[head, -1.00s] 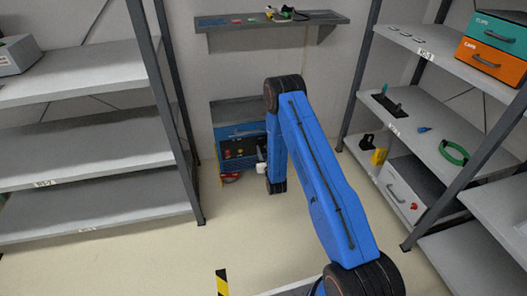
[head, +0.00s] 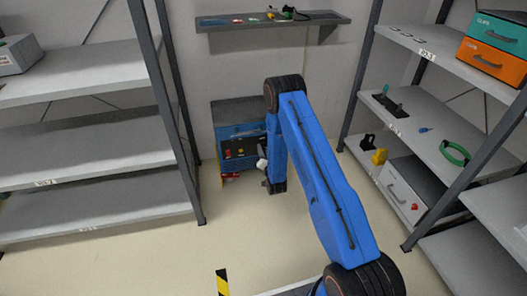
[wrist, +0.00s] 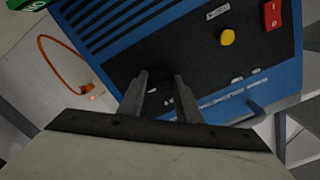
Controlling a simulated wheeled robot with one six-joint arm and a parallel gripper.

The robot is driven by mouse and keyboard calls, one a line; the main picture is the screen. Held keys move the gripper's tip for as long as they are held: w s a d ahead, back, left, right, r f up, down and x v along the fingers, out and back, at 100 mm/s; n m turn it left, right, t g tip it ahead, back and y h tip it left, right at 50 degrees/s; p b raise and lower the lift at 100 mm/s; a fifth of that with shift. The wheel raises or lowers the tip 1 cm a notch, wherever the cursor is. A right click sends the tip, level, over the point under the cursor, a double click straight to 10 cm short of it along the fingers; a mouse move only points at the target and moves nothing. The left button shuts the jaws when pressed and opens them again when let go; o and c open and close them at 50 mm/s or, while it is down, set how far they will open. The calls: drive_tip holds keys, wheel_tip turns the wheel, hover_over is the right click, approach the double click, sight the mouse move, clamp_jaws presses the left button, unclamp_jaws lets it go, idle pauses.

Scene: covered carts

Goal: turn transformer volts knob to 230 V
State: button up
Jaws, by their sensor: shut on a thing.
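The transformer (head: 238,131) is a blue box with a dark front panel, standing low against the back wall in the head view. In the wrist view its blue case (wrist: 120,22) and black panel (wrist: 185,52) fill much of the picture, tilted. My gripper (wrist: 160,78) reaches to the panel with both fingers and is shut on a dark volts knob, mostly hidden between the fingertips. The knob's pointer and its voltage setting cannot be read. In the head view my gripper (head: 262,164) is small at the panel's right side.
A yellow knob (wrist: 228,37) and a red switch (wrist: 272,14) sit on the same panel. An orange cable (wrist: 62,62) is at the left in the wrist view. Shelf racks stand left (head: 90,140) and right (head: 435,140); a wall shelf (head: 270,22) is above.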

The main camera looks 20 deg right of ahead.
idle(0.4)
drive_tip(key=o, duration=1)
drive_tip(key=shift+o, duration=0.2)
drive_tip(key=shift+s, duration=0.1)
drive_tip(key=s, duration=1.7)
drive_tip(key=shift+s+a, duration=0.15)
drive_tip(key=shift+a, duration=0.2)
